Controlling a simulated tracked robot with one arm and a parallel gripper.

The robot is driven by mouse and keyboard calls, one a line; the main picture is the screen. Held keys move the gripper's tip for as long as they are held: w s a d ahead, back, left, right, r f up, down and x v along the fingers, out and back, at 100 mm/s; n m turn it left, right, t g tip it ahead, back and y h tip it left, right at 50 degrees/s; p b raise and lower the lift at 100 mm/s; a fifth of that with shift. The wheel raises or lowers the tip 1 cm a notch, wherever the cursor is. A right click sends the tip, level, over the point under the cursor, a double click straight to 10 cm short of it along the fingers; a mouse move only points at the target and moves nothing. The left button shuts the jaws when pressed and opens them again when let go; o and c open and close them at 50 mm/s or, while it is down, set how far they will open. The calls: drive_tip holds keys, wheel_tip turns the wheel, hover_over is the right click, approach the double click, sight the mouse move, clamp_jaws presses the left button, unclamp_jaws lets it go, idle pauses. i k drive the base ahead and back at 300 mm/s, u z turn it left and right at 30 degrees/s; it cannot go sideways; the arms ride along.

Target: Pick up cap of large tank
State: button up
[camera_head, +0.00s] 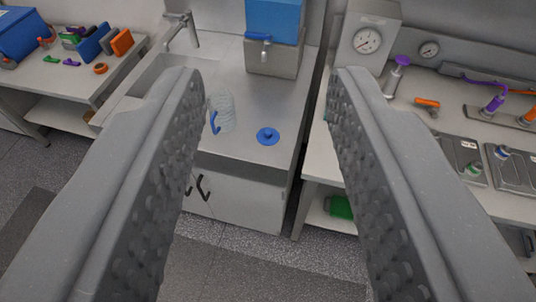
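A round blue cap-like disc (267,136) with a small raised knob lies flat on the steel counter (255,165), near its front right part. My gripper (265,80) is open and empty. Its two grey, studded fingers reach in from both sides. The disc shows between them, farther away and not touched.
A blue-topped box (273,40) with a tap stands at the counter's back. A sink and faucet (182,30) are at the left. A bench (445,130) with gauges and tools is on the right, past a narrow gap. Grey floor is open in front of the counter.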

sight(269, 136)
drive_tip(key=z, duration=0.2)
drive_tip(key=i, duration=1.2)
drive_tip(key=u, duration=0.3)
